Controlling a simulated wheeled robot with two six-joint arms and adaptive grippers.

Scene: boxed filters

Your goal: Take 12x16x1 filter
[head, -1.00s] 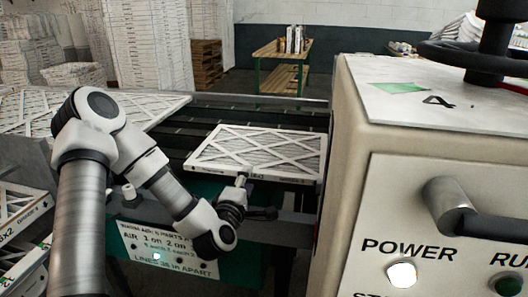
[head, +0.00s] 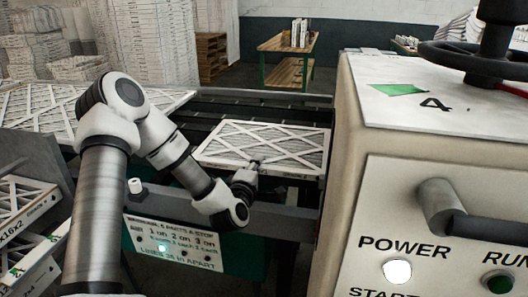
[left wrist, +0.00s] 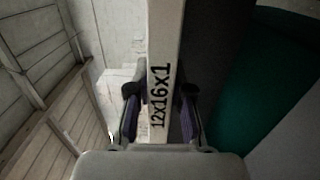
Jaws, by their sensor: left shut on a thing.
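The white-framed filter (head: 270,140) with a crisscross face lies on the conveyor beside the machine in the head view. My left gripper (head: 250,166) is at its near edge. In the left wrist view the filter's edge (left wrist: 163,60) reads "12x16x1" and runs between the fingers of my left gripper (left wrist: 160,112). The fingers are shut on that edge, one on each side. My right gripper is in neither view.
A control machine (head: 430,180) with a POWER light stands close at the right. More filters lie on the conveyor at the left (head: 50,108) and in a rack at the lower left (head: 25,210). A wooden table (head: 285,45) stands behind.

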